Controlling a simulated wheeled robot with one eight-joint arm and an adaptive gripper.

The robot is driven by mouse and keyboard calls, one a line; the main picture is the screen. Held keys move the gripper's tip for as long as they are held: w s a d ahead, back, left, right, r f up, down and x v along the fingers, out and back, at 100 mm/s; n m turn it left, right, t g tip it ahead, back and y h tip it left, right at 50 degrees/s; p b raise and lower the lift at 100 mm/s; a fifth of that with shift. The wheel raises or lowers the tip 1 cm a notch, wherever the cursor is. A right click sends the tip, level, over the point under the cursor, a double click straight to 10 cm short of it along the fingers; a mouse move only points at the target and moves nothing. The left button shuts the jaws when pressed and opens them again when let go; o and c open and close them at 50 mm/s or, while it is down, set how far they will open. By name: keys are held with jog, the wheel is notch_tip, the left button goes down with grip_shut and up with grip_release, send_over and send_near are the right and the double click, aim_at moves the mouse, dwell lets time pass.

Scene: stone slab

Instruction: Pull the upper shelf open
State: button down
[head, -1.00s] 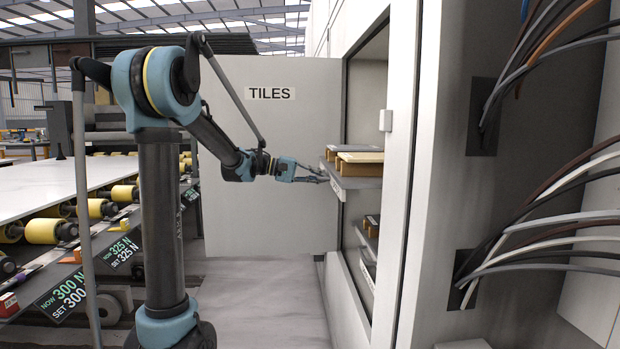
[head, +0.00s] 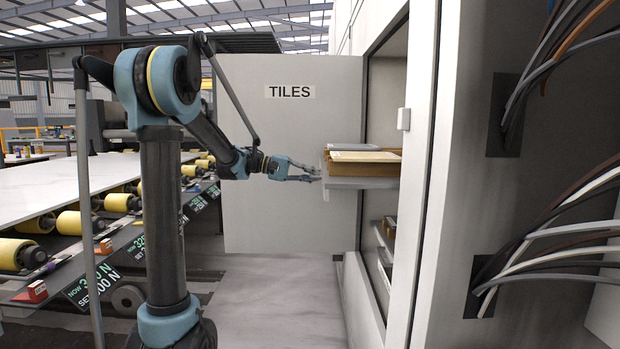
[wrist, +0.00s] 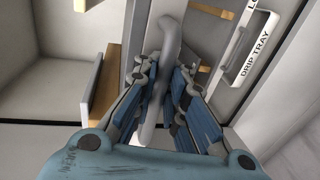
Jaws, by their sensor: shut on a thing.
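The upper shelf (head: 352,183) is a grey tray that sticks out of the white cabinet at the right, with flat boxes on it. My gripper (head: 316,173) is at its front edge in the head view. In the wrist view a grey bar handle (wrist: 170,38) runs between the two fingers of my gripper (wrist: 160,85). The fingers are shut on it. The fingers partly hide the shelf front behind the handle.
A lower shelf (head: 384,238) is inside the cabinet; the wrist view shows a panel marked DRIP TRAY (wrist: 246,50). The open door marked TILES (head: 290,200) stands behind my gripper. A roller conveyor (head: 80,222) is at the left. Floor (head: 270,285) between is clear.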

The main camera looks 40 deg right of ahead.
jog(key=c, duration=1.9)
grip_release()
jog(key=shift+s, duration=0.15)
jog(key=shift+c, duration=0.2)
jog(key=v, duration=1.2)
jog(key=shift+a+f, duration=0.1)
jog(key=shift+a, duration=0.05)
jog(key=s+a+f+n+t+y, duration=0.3)
jog(key=a+f, duration=0.7)
jog(key=a, duration=0.6)
jog(key=s+a+f+n+t+y, duration=0.3)
jog(key=a+f+t, duration=0.3)
jog(key=a+f, duration=0.4)
jog(key=s+a+f+n+t+y, duration=0.3)
jog(key=a+f, duration=0.8)
jog(key=a, duration=1.2)
jog(key=shift+s+t+y, duration=0.55)
jog(key=shift+t+y, duration=0.15)
jog(key=shift+y, duration=0.2)
